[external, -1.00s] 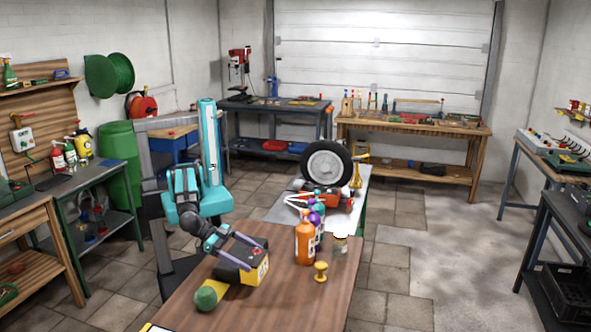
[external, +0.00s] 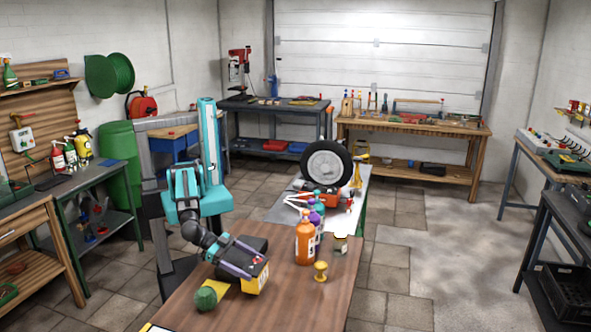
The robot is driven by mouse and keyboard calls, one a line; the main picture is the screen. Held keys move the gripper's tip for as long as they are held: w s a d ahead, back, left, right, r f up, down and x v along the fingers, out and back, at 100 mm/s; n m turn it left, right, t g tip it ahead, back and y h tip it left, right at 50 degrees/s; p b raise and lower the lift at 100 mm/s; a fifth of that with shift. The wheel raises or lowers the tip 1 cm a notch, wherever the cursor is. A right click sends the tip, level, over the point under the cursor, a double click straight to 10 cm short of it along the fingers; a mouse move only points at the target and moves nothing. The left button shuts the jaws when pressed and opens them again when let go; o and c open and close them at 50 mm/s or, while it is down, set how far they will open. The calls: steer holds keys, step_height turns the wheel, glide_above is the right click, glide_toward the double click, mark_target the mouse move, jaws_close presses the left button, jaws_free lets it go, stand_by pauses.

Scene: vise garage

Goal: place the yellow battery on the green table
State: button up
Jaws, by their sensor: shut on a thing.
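The yellow battery (external: 257,281) has a dark top with red on it and is at the near wooden table (external: 300,310). My gripper (external: 246,262) reaches down from the left and is shut on the battery from above. Whether the battery's underside touches the wood cannot be told. Two benches show green frames: one on the left with a dark top (external: 108,172), and one behind the wooden table with a pale top (external: 285,212) and green legs. I cannot tell which is the green table.
A green round object (external: 205,298) lies left of the battery, with a yellow piece (external: 222,288) beside it. A tyre (external: 326,163) and tools occupy the pale-topped bench.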

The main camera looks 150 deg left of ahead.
steer(key=shift+f, duration=1.1)
steer(key=shift+f, duration=0.1)
steer(key=o, duration=1.9)
steer(key=b+v, duration=0.1)
steer(key=v, duration=1.1)
steer(key=c, duration=0.7)
